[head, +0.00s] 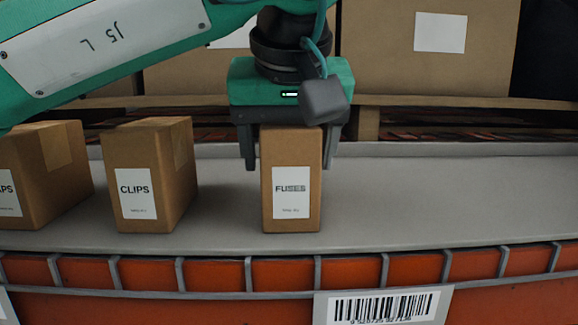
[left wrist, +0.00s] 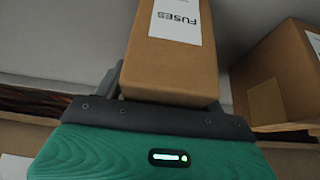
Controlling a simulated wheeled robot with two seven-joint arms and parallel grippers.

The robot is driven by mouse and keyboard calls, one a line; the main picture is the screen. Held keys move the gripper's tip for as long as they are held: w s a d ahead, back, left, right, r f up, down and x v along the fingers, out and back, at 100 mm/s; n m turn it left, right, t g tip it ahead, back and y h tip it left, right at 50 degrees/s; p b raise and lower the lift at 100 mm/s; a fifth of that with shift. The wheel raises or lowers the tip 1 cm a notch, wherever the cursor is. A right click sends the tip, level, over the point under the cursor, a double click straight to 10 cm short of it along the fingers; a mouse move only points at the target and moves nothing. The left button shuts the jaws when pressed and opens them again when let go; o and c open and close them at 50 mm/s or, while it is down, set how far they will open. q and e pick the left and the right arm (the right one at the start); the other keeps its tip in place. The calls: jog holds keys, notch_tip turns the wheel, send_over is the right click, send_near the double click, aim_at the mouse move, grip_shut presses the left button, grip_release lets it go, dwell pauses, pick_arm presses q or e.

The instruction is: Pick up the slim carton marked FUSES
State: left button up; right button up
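The slim brown carton marked FUSES (head: 291,200) stands upright on the grey shelf, its white label facing me. In the left wrist view the same carton (left wrist: 172,68) fills the upper middle, its label upside down. My left gripper (head: 290,166) points down over the carton, one finger on each side near its upper part. A gap shows between the left-hand finger and the carton; the right-hand finger is close to its side, and I cannot tell if it touches. The gripper looks open. My right gripper is out of view.
A carton marked CLIPS (head: 150,175) stands to the left, with another carton (head: 42,172) at the left edge. The grey shelf (head: 440,200) is clear to the right. A wire front rail (head: 220,292) runs along the shelf edge. Large boxes (head: 385,55) stand behind.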

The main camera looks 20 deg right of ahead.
pick_arm(q)
jog(key=c, duration=1)
jog(key=shift+r, duration=0.15)
